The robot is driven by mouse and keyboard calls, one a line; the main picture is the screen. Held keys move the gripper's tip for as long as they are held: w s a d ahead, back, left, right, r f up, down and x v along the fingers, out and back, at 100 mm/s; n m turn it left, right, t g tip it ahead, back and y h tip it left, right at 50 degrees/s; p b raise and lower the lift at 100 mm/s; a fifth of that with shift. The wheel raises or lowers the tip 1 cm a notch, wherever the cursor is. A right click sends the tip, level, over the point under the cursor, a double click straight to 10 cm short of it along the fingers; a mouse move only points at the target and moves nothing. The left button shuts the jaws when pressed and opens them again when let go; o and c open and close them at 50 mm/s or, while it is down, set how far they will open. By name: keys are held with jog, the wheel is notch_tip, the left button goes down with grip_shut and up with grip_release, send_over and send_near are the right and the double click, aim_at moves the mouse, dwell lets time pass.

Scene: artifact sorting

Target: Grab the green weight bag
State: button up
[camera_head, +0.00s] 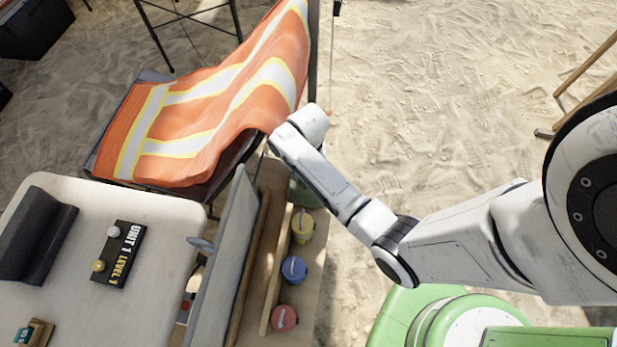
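A dull green rounded thing (304,193), likely the green weight bag, is at the far end of a narrow wooden shelf (318,262). My forearm covers part of it, so its full shape is hidden. In a row nearer on the same shelf are a yellow bag (303,226), a blue bag (293,269) and a red bag (284,318), each with a pale strap on top. My white arm reaches in from the right, and its wrist end is beyond the green thing, by the chair. My gripper's fingers do not show.
A chair draped with an orange vest (185,130) stands close to my wrist. A pale table (150,215) at left holds a black "UNIT 1 LEVEL 1" plate (119,253) and a dark stand (37,235). A grey panel (228,265) rises beside the shelf. Open sand lies at upper right.

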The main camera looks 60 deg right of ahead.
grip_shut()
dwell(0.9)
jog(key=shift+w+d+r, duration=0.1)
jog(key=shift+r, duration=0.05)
